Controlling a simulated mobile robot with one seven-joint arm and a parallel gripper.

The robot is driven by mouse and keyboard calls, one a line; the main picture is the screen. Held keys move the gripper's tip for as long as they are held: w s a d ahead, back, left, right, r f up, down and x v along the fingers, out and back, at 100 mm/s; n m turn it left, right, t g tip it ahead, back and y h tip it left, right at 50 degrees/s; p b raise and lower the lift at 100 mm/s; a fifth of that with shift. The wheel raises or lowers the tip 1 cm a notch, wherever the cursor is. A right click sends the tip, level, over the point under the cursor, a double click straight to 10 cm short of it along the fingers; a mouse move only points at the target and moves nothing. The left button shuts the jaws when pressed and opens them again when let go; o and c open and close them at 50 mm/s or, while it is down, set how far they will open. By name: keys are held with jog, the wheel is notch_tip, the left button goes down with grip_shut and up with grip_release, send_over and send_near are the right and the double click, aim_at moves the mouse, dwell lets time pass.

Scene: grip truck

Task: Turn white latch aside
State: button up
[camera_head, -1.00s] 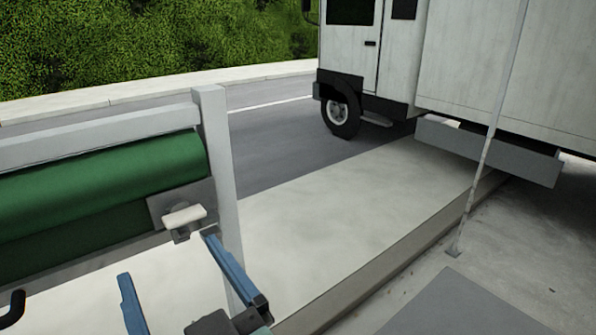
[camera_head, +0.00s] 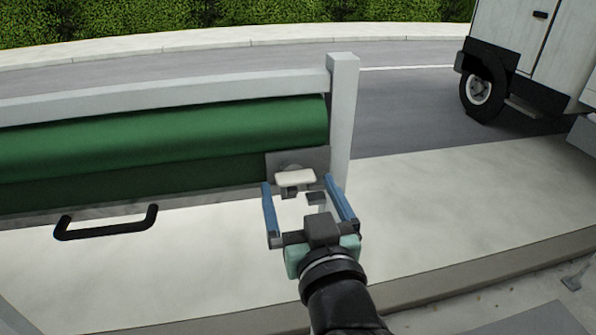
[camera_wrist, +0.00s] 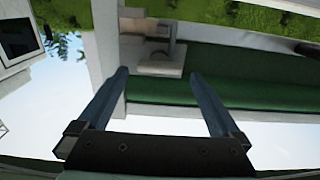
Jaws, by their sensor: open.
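The white latch (camera_head: 296,177) is a small pale tab on a grey metal plate (camera_head: 318,158), at the right end of the green roll beside the upright post. It lies level across the plate in the head view. My gripper (camera_head: 297,181) is open, its two blue fingers pointing at the latch, one toward each end. In the wrist view the latch (camera_wrist: 158,68) sits between and just beyond the fingertips (camera_wrist: 158,74). Nothing is held. I cannot tell whether a finger touches the latch.
The grey post (camera_head: 342,115) stands close to the right finger. The green roll (camera_head: 160,135) runs left under a grey rail (camera_head: 170,95). A black handle (camera_head: 105,224) sticks out at lower left. A white truck (camera_head: 535,50) stands at right. The pale pavement (camera_head: 440,200) is clear.

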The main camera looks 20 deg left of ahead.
jog(key=shift+x, duration=1.25)
jog(key=shift+d, duration=0.1)
jog(key=shift+c, duration=0.3)
jog(key=c, duration=1.2)
